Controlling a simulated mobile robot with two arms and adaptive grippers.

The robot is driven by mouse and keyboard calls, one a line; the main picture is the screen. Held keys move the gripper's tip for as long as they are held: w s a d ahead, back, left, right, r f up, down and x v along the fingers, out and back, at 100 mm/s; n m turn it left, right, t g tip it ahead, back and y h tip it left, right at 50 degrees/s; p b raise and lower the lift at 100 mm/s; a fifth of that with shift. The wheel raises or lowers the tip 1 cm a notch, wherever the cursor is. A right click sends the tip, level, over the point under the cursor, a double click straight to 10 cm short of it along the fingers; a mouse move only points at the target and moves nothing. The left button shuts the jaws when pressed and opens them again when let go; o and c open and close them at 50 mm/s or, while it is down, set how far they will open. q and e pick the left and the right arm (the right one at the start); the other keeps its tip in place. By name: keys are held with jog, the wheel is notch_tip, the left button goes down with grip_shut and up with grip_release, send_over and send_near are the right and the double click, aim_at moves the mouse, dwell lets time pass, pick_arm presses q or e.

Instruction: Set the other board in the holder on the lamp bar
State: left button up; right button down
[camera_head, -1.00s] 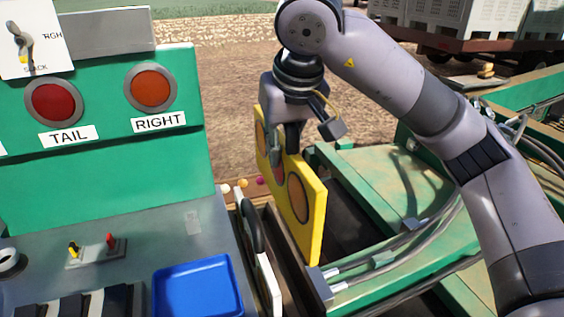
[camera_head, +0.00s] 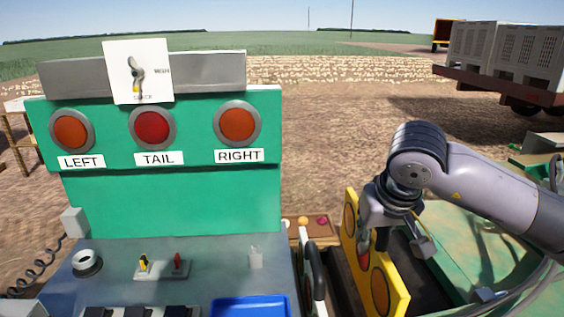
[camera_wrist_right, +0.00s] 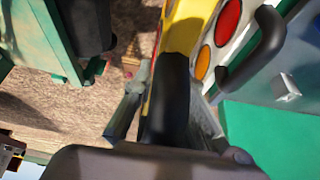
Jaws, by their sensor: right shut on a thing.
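In the right wrist view the yellow board (camera_wrist_right: 186,30) runs up from between the fingers. A white board (camera_head: 307,268) with a black handle stands just left of it, seen nearly edge-on. The grey lamp bar (camera_head: 210,72) tops the green panel, with a white switch card (camera_head: 120,72) at its middle. My left gripper is out of view.
Red and orange lamps labelled LEFT, TAIL and RIGHT (camera_head: 237,124) sit below the bar. The console has small toggle switches (camera_head: 162,266) and a blue tray (camera_head: 250,308). Green machinery (camera_head: 480,225) lies right of the rack. Space above the bar is open.

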jog(key=a+r, duration=0.4)
jog(key=r, duration=0.6)
jog(key=shift+s+r, duration=0.15)
jog(key=shift+s, duration=0.25)
notch_tip(320, 180, down, 20)
jog(key=p, duration=0.3)
jog(key=shift+r, duration=0.15)
jog(key=shift+a, duration=0.1)
